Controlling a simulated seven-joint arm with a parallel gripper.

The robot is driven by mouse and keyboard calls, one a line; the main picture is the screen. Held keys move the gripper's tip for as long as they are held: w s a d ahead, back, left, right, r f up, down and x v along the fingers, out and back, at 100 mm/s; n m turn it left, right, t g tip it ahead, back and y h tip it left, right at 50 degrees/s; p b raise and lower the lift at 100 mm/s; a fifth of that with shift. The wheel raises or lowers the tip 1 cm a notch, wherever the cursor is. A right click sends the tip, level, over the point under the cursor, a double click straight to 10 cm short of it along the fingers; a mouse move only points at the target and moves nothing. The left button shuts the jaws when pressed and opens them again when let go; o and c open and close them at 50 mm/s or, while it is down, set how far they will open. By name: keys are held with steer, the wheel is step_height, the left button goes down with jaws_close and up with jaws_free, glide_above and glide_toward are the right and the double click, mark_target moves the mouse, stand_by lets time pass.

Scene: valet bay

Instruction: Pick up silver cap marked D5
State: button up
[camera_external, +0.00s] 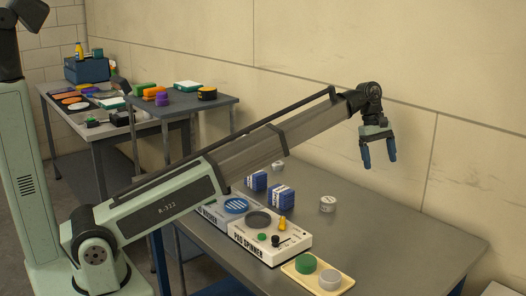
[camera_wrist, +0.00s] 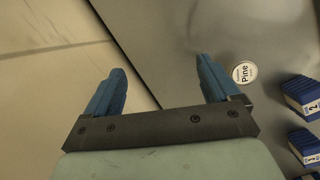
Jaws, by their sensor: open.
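No marking D5 can be read in either view. A silver-grey round cap (camera_external: 329,279) sits beside a green round cap (camera_external: 306,263) on a cream tray (camera_external: 300,282) at the near edge of the bench; it may be the one named. My gripper (camera_external: 379,162) is open and empty, high above the bench near the wall, fingers pointing down, well away from the tray. In the wrist view my gripper (camera_wrist: 160,66) shows its two blue fingers apart with nothing between them. The tray and its caps are not in the wrist view.
Silver tins (camera_external: 327,203) (camera_external: 278,166) stand on the bench; one round lid reads Pine (camera_wrist: 244,73). Blue boxes (camera_external: 281,197) (camera_wrist: 302,95) and a pad spinner (camera_external: 270,238) stand left of the nearer tin. The bench's right part (camera_external: 410,235) is clear.

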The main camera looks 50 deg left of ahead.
steer(key=w+a+f+n+y, duration=0.1)
steer(key=a+n+y, duration=0.1)
steer(key=a, duration=2.3)
steer(key=n+y, duration=0.1)
steer(key=y, duration=0.1)
glide_above(278, 163)
step_height(278, 163, down, 15)
steer(key=shift+a+r, duration=0.1)
steer(key=shift+r, duration=0.05)
steer(key=shift+c, duration=0.2)
steer(key=c, duration=1.1)
steer(key=shift+r, duration=0.1)
